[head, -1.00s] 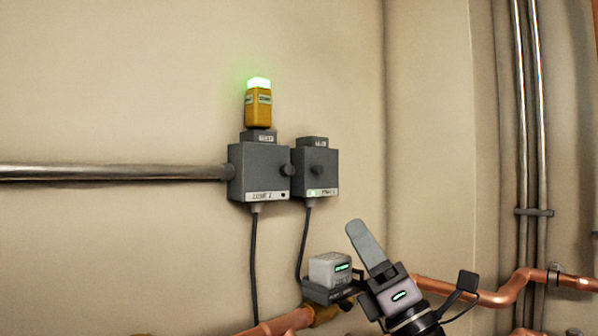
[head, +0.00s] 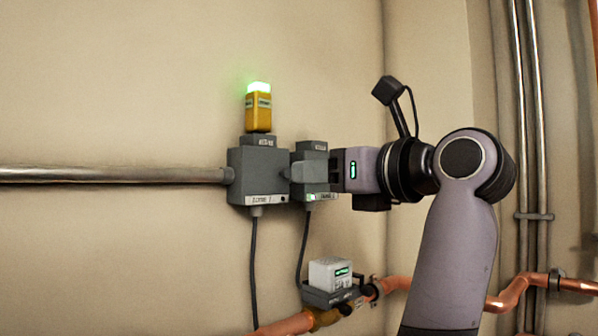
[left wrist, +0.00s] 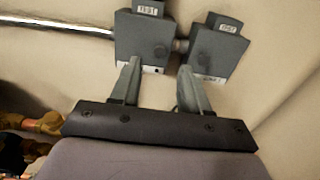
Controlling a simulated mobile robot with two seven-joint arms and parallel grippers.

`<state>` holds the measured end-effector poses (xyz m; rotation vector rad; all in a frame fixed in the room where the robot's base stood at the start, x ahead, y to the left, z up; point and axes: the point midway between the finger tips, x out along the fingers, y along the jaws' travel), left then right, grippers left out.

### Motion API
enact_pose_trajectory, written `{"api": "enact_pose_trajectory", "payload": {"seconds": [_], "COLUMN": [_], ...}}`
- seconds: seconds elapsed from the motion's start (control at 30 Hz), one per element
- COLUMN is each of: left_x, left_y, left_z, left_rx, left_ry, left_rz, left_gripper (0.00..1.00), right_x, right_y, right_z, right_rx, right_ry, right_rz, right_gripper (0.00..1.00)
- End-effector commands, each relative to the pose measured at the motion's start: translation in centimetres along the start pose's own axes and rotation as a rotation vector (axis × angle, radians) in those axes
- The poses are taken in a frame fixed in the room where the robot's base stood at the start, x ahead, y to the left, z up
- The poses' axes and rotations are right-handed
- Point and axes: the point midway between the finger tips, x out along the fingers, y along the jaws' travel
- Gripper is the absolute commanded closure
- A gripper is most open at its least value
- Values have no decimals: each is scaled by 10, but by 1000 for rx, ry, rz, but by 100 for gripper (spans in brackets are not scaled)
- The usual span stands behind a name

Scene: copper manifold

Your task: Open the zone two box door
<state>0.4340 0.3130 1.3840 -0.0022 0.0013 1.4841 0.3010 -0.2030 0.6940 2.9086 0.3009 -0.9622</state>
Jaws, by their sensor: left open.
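Two grey wall boxes hang side by side. The left box (head: 258,172) carries a yellow lamp glowing green; the right box (head: 308,170) is smaller, with a green light at its label. The labels are too blurred for me to tell which is zone two. Both doors look shut, each with a round knob. My left gripper (head: 336,170) is at the right side of the right box in the head view. In the left wrist view its two fingers (left wrist: 160,68) are spread and empty, below the left box (left wrist: 142,42) and right box (left wrist: 215,55). Contact cannot be told.
A steel pipe (head: 110,175) runs into the left box. Black cables hang down from both boxes. A white-topped valve device (head: 330,272) sits on the copper pipe (head: 285,325) below.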

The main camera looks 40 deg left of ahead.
Motion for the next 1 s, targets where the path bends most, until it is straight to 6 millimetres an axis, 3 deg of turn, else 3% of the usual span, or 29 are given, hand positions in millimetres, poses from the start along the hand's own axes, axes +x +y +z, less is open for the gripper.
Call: {"api": "enact_pose_trajectory", "payload": {"seconds": [0.3,0.67,0.8,1.0], "left_x": [43,50,49,49], "left_y": [0,0,0,0], "left_z": [1,0,0,0], "left_rx": [0,1,1,1], "left_ry": [-2,-2,-2,-3], "left_rz": [3,1,1,1], "left_gripper": [54,54,97,100], "right_x": [-4,-4,-4,-4], "right_y": [0,0,0,0], "right_z": [-6,-7,-7,-7], "right_rx": [0,0,0,0], "right_ry": [1,1,1,1], "right_rz": [0,0,0,0], "right_gripper": [52,52,52,52]}}
